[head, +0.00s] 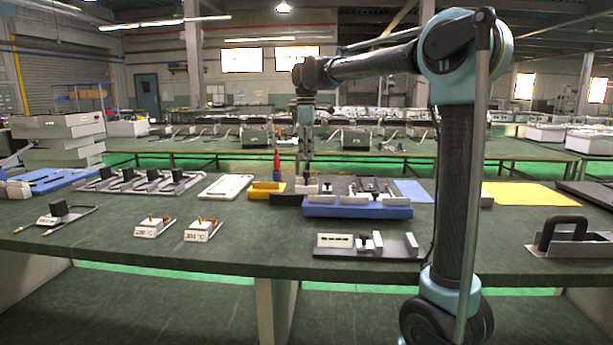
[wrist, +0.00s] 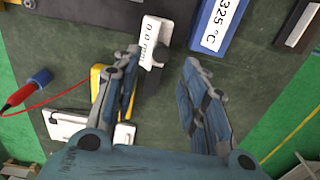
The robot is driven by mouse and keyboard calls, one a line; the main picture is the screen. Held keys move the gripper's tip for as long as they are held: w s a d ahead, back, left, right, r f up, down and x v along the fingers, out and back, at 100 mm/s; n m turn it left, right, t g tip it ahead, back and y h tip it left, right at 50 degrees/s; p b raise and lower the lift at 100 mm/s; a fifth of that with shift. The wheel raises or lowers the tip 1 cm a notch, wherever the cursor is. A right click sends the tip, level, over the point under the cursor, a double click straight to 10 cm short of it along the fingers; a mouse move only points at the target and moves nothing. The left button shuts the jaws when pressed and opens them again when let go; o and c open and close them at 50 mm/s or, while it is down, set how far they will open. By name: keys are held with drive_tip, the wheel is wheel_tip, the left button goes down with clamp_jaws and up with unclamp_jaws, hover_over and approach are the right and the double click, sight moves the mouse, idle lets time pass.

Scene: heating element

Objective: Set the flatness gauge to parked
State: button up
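A small white block with a "0.0 mm" label, which I take as the flatness gauge (wrist: 153,38), lies just beyond my fingertips in the wrist view. A dark part (wrist: 150,78) shows below it, between the fingers. My gripper (wrist: 162,62) is open and empty, with one finger on each side of the gauge's near end; I cannot tell whether either touches it. In the head view my gripper (head: 306,178) points down at the left end of the blue fixture (head: 357,210). The gauge is too small there to make out clearly.
A red probe (wrist: 21,95) with a red cable lies left. A yellow holder (head: 265,190) is left of my gripper. A plate with white blocks (head: 335,252) lies at the front edge.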

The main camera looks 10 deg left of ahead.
sight(307, 172)
wheel_tip(307, 172, down, 8)
drive_tip(key=shift+f, duration=0.15)
idle(0.4)
clamp_jaws()
